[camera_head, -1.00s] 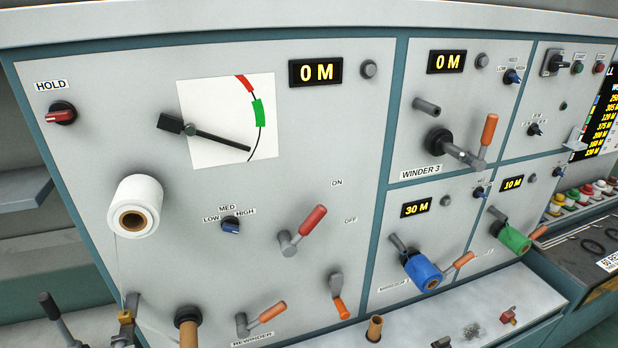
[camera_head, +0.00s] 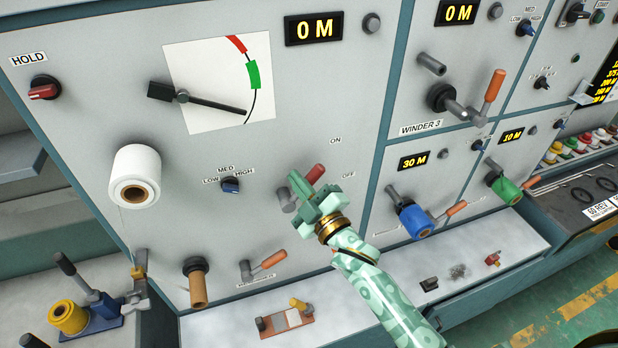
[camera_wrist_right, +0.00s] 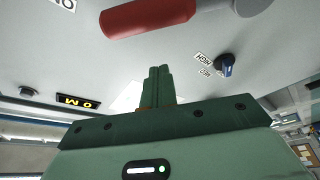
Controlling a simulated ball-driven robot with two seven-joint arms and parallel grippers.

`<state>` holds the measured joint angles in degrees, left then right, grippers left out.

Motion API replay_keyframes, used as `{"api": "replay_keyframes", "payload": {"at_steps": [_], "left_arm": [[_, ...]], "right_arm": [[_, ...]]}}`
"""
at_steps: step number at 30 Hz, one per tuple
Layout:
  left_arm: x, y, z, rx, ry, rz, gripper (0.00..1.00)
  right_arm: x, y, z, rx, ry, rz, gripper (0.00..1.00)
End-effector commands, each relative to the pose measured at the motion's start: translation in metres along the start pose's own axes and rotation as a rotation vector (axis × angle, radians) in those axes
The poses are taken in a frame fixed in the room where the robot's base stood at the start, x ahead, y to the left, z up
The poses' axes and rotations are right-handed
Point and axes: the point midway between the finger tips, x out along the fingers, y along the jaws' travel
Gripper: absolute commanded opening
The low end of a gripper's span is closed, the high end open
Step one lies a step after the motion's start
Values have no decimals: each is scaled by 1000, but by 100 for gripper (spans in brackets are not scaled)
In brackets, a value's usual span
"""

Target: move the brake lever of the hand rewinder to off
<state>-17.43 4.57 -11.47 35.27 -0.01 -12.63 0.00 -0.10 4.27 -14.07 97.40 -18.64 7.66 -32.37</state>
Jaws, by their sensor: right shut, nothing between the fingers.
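The brake lever has a red handle (camera_head: 315,173) and a grey hub on the white panel. It slants up and to the right, toward the gap between the ON label (camera_head: 335,141) and the OFF label (camera_head: 348,175). My right gripper (camera_head: 294,178) is shut and empty, in front of the lever, and hides part of it. In the right wrist view the red handle (camera_wrist_right: 145,17) lies beyond the closed fingertips (camera_wrist_right: 160,70), with no contact visible there. My left gripper is not in view.
A small orange-handled crank (camera_head: 268,262) is below the lever. A blue knob (camera_head: 230,185) and a white roll (camera_head: 135,178) are to the left. A blue roll (camera_head: 414,221) sticks out to the right. A shelf (camera_head: 370,305) with small items runs below the panel.

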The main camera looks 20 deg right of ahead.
Motion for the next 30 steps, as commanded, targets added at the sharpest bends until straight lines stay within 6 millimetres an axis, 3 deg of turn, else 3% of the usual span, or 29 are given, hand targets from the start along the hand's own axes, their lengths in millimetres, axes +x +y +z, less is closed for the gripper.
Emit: {"api": "replay_keyframes", "payload": {"at_steps": [2, 6, 12, 30], "left_arm": [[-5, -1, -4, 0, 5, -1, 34], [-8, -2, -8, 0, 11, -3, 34], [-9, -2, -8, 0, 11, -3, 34], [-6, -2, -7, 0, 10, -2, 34]], "right_arm": [[17, 2, -2, 0, 1, 1, 0], [7, 0, 22, -1, -4, -3, 0], [2, -1, 36, 1, -2, -2, 0], [0, -1, 42, 32, -2, 10, 0]]}}
